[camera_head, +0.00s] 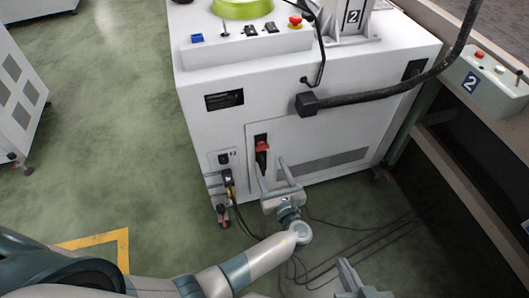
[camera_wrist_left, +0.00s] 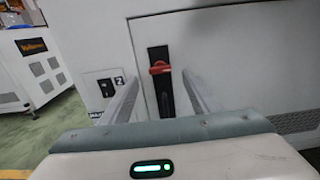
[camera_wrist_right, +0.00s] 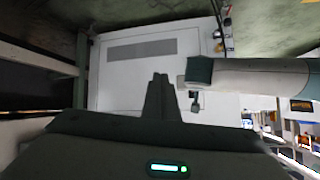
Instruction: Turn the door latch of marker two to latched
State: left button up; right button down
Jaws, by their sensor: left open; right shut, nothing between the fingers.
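The door latch (camera_head: 262,147) is a red handle on a black plate, on the front door of the white machine (camera_head: 215,75) that carries a marker two sign (camera_head: 353,17). In the left wrist view the red handle (camera_wrist_left: 160,68) lies roughly crosswise near the top of its black plate. My left gripper (camera_head: 272,172) is open in front of the door, just below the latch. In the left wrist view the latch shows between its two fingers (camera_wrist_left: 155,92), apart from both. My right gripper (camera_head: 345,272) is shut and empty, low and to the right; its fingers (camera_wrist_right: 160,85) point at the machine.
A socket panel (camera_head: 225,165) with plugged cables is left of the door. A thick black hose (camera_head: 370,97) runs from the machine's front to the upper right. Loose cables (camera_head: 350,245) lie on the floor. A control box (camera_head: 485,80) marked 2 is at right.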

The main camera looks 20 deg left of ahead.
aim_at(263, 149)
pick_arm(q)
jog(key=x, duration=0.7)
jog(key=shift+b, duration=0.3)
pick_arm(e)
jog(key=shift+w+a+r+t, duration=0.25)
jog(key=shift+w+r+t, duration=0.15)
jog(key=shift+r, duration=0.15)
jog(key=shift+w+a+r+t, duration=0.2)
jog(key=shift+w+r+t, duration=0.2)
jog(key=shift+r, duration=0.1)
pick_arm(q)
jog(key=c, duration=1.1)
